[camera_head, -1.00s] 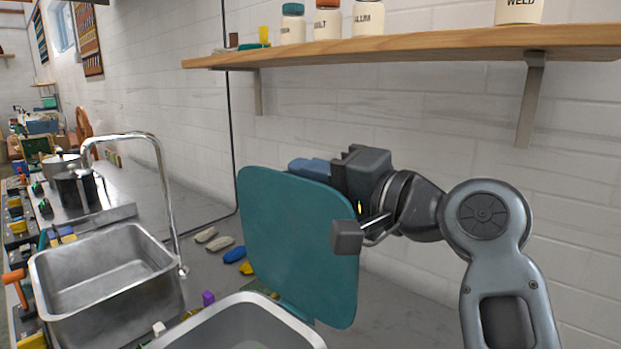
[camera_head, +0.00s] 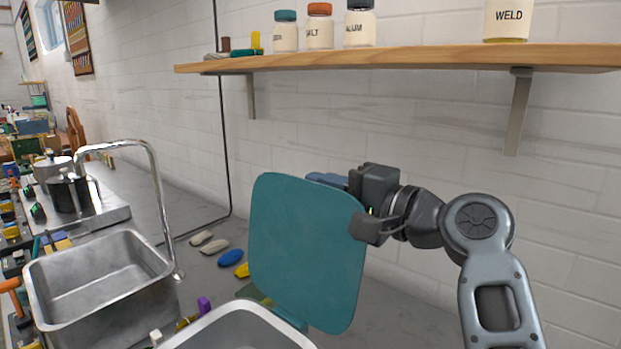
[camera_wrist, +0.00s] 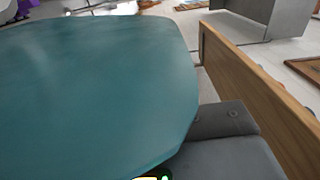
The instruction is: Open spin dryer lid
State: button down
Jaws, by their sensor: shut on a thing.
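The teal spin dryer lid (camera_head: 300,250) stands raised, close to upright, at the back edge of the grey dryer tub (camera_head: 245,330) in the head view. The tub's mouth is uncovered at the bottom of the picture. My gripper (camera_head: 364,205) is shut on the lid's upper right edge, with a dark finger in front of it. In the wrist view the lid (camera_wrist: 90,85) fills the left and middle, and a grey finger (camera_wrist: 220,125) lies by its edge. The far finger's contact is hidden.
A wooden shelf (camera_head: 420,60) with several labelled jars hangs above my gripper. A sink (camera_head: 95,285) with a curved tap (camera_head: 160,190) stands to the left. Small blue, yellow and pale items lie on the counter behind. The white wall is close behind the arm.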

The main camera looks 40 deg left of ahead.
jog(key=shift+w+f, duration=0.1)
jog(key=shift+f, duration=0.4)
jog(key=c, duration=1.4)
grip_release()
jog(key=shift+o, duration=1.2)
jog(key=shift+r, duration=0.2)
jog(key=d+b, duration=0.1)
jog(key=d, duration=0.6)
jog(key=shift+s+d, duration=0.25)
jog(key=shift+d, duration=0.15)
